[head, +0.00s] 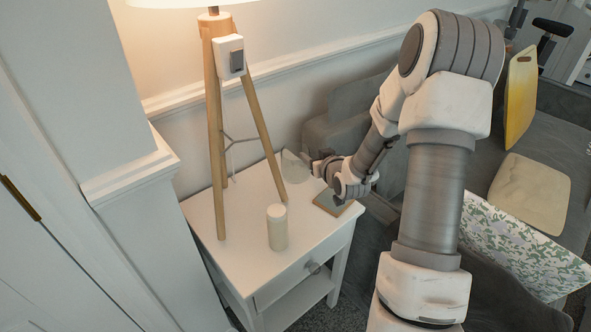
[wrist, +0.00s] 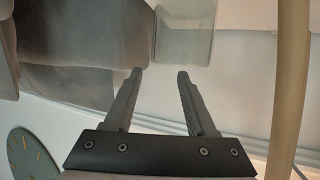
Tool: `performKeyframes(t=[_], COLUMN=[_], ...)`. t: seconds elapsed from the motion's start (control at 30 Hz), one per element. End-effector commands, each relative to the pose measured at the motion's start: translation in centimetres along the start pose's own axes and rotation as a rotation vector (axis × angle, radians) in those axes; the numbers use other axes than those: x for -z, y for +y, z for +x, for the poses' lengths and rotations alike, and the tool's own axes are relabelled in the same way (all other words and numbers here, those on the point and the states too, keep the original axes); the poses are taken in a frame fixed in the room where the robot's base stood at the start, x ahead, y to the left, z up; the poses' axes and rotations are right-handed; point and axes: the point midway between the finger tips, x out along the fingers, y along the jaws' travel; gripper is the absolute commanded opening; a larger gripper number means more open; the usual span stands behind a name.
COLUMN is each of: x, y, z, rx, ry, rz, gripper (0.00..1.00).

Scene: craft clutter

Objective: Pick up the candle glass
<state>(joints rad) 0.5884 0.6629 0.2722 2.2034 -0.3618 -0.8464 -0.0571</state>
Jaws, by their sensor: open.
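The candle glass (head: 298,165) appears to be a clear, pale see-through vessel at the back right of the small white table, behind the lamp leg. In the wrist view the glass (wrist: 184,36) is just beyond my fingertips, more in line with the right finger. My gripper (head: 317,161) is at the glass's right side in the head view. In the wrist view my gripper (wrist: 160,75) has its two fingers apart with nothing between them.
A wooden tripod lamp (head: 213,130) stands on the white table (head: 245,258), close to the glass; a leg (wrist: 290,80) runs down the right of the wrist view. A cream cylinder (head: 277,228) stands in front. A flat brown item (head: 333,204) lies at the right edge, below my wrist.

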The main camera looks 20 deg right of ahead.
Motion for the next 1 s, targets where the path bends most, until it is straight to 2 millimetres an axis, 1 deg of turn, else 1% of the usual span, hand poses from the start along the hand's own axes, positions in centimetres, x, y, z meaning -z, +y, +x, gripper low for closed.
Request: performKeyframes(t=[0.03,0.1,0.27,0.33,0.5,0.6,0.7,0.93,1.0], x=[-0.2,-0.1,-0.1,-0.2,-0.3,-0.2,-0.1,-0.1,-0.1], y=[-0.1,0.0,0.0,0.0,0.1,0.1,0.1,0.1,0.1], z=[0.8,1.6,2.4,3.1,5.6,6.7,7.2,7.3,7.3], rx=[0.001,0.001,0.000,0.000,0.000,0.000,0.000,0.000,-0.001], ry=[0.000,0.000,-0.001,0.000,0.001,0.000,0.000,-0.001,-0.001], rz=[0.000,-0.001,-0.001,-0.001,-0.001,-0.001,-0.001,-0.001,-0.001], gripper=[0.56,0.56,0.56,0.56,0.56,0.56,0.56,0.56,0.44])
